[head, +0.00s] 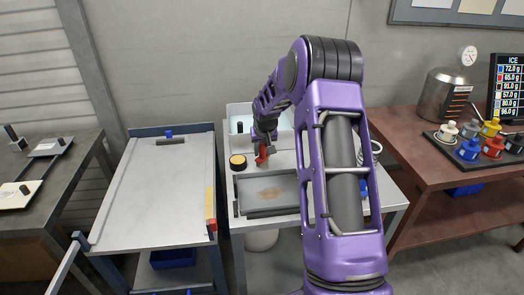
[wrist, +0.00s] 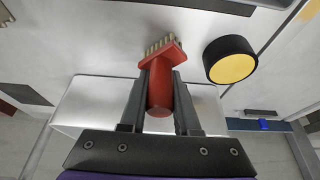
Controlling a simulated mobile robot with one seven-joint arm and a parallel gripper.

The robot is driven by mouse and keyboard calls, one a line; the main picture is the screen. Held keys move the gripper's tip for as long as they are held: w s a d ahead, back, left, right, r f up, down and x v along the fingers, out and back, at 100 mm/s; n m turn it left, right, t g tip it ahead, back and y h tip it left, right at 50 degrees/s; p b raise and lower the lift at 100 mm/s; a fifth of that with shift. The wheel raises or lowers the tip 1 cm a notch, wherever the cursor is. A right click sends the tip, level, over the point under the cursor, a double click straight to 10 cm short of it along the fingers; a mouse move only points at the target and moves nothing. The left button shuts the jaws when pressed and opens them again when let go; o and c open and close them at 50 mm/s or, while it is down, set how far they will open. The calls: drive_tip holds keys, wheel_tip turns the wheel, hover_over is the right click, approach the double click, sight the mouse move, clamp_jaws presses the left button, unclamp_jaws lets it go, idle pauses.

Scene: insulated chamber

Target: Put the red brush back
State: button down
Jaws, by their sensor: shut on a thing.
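The red brush (head: 263,153) is held by my gripper (head: 264,144) above the white table in the middle of the head view. In the wrist view the red brush (wrist: 162,75) has its handle between the two fingers of my gripper (wrist: 160,100). Its pale bristles point away from the gripper, toward the top of that view. My gripper is shut on the handle. In the head view my purple arm hides part of the table to the right.
A round black and yellow item (head: 238,161) stands left of the brush. A grey tray (head: 238,196) with a brown patch lies in front, and a white bin (head: 236,113) stands behind. A table with a long grey top (head: 150,200) is at left. Several coloured containers (head: 471,149) stand at right.

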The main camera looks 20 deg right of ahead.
drive_tip(key=shift+f, duration=0.15)
drive_tip(key=c, duration=0.6)
unclamp_jaws()
drive_tip(key=shift+c, duration=0.2)
drive_tip(key=v, duration=1.2)
drive_tip(key=shift+w+a+r, duration=0.1)
drive_tip(key=shift+r, duration=0.15)
